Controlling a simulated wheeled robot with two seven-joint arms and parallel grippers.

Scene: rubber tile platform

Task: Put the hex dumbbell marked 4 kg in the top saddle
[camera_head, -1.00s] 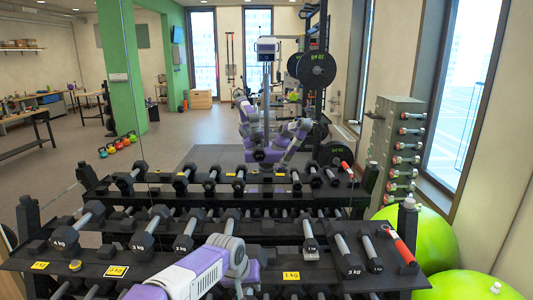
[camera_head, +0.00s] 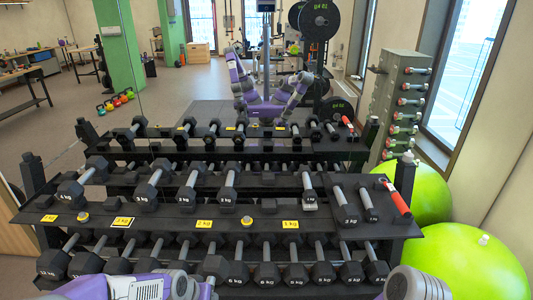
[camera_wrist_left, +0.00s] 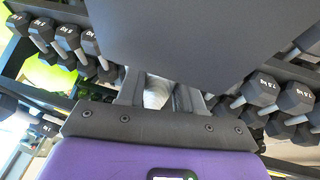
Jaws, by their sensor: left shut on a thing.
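A hex dumbbell marked 4 kg (camera_head: 85,180) lies at the left end of the rack's top shelf (camera_head: 270,207). Dumbbells marked 3 kg (camera_head: 150,188) and 2 kg (camera_head: 190,187) lie to its right. On the top shelf there is a bare stretch left of the 1 kg dumbbell (camera_head: 308,190). My left gripper (camera_wrist_left: 157,92) is shut on a pale grey handle, seen in the left wrist view. A large dark face (camera_wrist_left: 200,35) covers the upper middle there; I cannot read a mark on it. My left gripper is hidden in the head view. My right gripper is out of view.
A lower row of heavier dumbbells (camera_head: 295,272) runs under the top shelf. Green balls (camera_head: 460,260) stand on the right. A mirror behind the rack reflects it and me.

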